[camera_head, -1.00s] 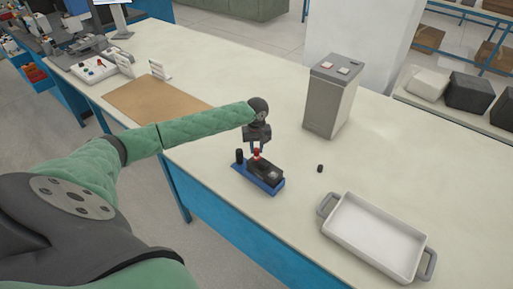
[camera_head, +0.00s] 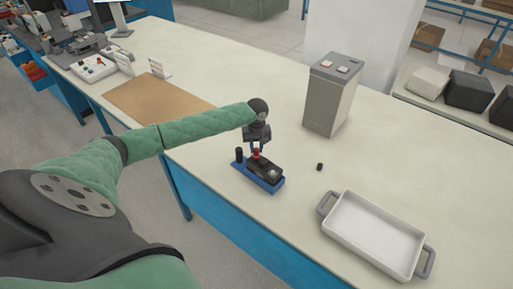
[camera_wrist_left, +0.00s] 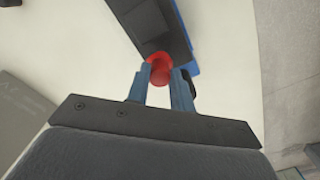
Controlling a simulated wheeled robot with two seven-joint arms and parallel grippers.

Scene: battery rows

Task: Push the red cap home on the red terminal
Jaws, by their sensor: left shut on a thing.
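My left gripper (camera_head: 257,147) points down over the near-left end of a small black battery (camera_head: 264,167) in a blue holder (camera_head: 268,186). It is shut on the red cap (camera_head: 256,154). In the left wrist view the red cap (camera_wrist_left: 160,74) sits between the two blue-grey fingertips (camera_wrist_left: 163,80), with a red ring, which looks like the red terminal (camera_wrist_left: 158,58), just beyond it at the end of the dark battery (camera_wrist_left: 152,22). The cap and ring overlap in view, so I cannot tell how far the cap is seated. My right gripper is not in view.
A black upright cylinder (camera_head: 239,155) stands at the holder's left end. A small black cap (camera_head: 320,167) lies on the table to the right. Table between is clear.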

